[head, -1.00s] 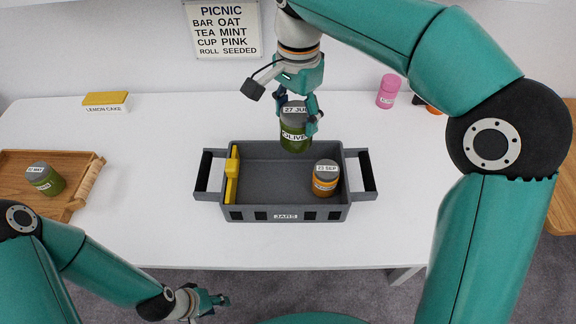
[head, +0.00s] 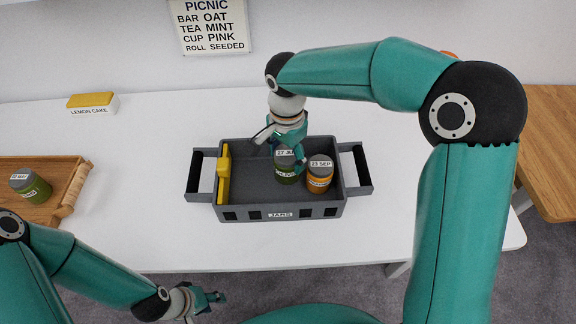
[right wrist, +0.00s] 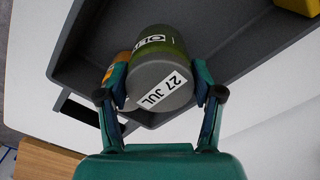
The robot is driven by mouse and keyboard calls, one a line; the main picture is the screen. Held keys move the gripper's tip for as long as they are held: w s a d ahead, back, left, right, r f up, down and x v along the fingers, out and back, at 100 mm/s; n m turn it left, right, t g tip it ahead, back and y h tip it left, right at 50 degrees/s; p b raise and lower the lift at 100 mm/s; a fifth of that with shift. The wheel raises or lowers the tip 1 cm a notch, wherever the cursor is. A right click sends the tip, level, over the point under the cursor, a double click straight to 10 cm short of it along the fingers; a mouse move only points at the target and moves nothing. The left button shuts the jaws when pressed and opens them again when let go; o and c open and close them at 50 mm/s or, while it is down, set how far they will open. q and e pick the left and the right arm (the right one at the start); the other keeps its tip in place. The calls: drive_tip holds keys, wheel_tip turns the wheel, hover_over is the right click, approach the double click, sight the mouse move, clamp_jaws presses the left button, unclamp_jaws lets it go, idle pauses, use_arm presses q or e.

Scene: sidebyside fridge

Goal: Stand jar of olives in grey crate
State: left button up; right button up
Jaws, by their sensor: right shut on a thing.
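The jar of olives (head: 286,174) is green with a grey lid labelled "27 JUL". It is upright inside the grey crate (head: 281,214), just left of an orange jar (head: 319,178) labelled "23 SEP". My right gripper (head: 289,160) is shut on the olive jar from above. In the right wrist view, the fingers grip both sides of the olive jar (right wrist: 162,80). I cannot tell whether its base touches the crate floor. My left gripper (head: 212,299) is empty, low in front of the table; its jaw opening is unclear.
A wooden tray (head: 75,186) at left holds another green jar (head: 30,186). A lemon cake box (head: 92,103) sits at the back left.

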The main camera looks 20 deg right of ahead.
drive_tip(key=shift+f, duration=2.15)
drive_tip(key=o, duration=1)
drive_tip(key=shift+s+f, duration=0.1)
drive_tip(key=shift+f, duration=0.05)
drive_tip(key=o, duration=0.5)
drive_tip(key=shift+r, duration=0.3)
wheel_tip(320, 180, up, 12)
drive_tip(key=shift+f, duration=0.15)
